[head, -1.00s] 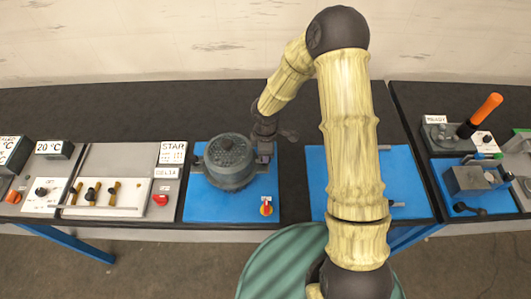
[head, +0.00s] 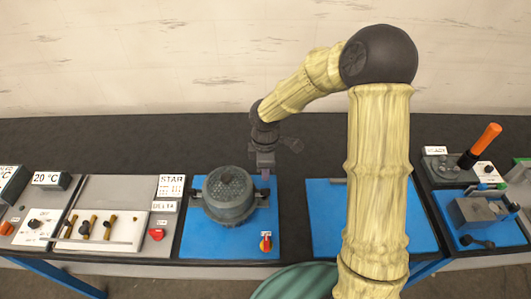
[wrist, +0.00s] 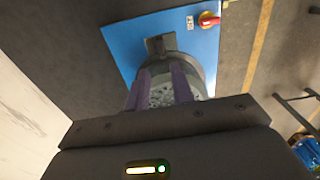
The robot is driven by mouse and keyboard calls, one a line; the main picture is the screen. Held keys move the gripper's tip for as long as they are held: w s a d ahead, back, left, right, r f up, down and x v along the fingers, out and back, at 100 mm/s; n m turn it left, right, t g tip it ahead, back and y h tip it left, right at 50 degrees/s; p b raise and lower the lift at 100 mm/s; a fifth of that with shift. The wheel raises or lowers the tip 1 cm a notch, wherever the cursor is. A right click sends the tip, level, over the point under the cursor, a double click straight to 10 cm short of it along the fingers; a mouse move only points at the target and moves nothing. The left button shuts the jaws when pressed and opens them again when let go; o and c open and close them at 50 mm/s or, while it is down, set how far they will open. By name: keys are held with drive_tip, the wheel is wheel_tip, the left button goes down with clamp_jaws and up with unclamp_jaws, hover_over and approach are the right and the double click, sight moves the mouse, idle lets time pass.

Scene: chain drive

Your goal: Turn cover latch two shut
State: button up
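A round grey housing with a dark speckled cover (head: 230,190) stands on a blue mat (head: 230,243) in the head view. Small dark fittings stick out at its left (head: 194,194) and right (head: 262,194) sides; I cannot tell which is latch two or how it is turned. My gripper (head: 265,172) is above and behind the housing's right side, apparently clear of it. In the wrist view its two purple fingers (wrist: 161,82) are apart with the speckled cover (wrist: 162,95) seen between them. A dark bracket (wrist: 160,46) shows just beyond the fingertips.
A red-and-yellow knob (head: 265,243) sits at the mat's front right corner. A switch panel (head: 100,228) is to the left. A second blue mat (head: 327,220) lies right, partly behind my arm. An orange-handled lever (head: 486,137) stands farther right.

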wheel_tip(320, 180, up, 8)
drive_tip(key=shift+f+b, duration=0.25)
drive_tip(key=shift+b, duration=0.2)
drive_tip(key=s+d+f+m+t+b, duration=0.2)
drive_tip(key=s+d+f+m+b, duration=0.2)
drive_tip(key=s+d+m, duration=0.9)
drive_tip(key=m, duration=0.4)
drive_tip(key=shift+s+m+t, duration=0.2)
drive_tip(key=shift+m+t, duration=0.1)
drive_tip(key=shift+m, duration=0.1)
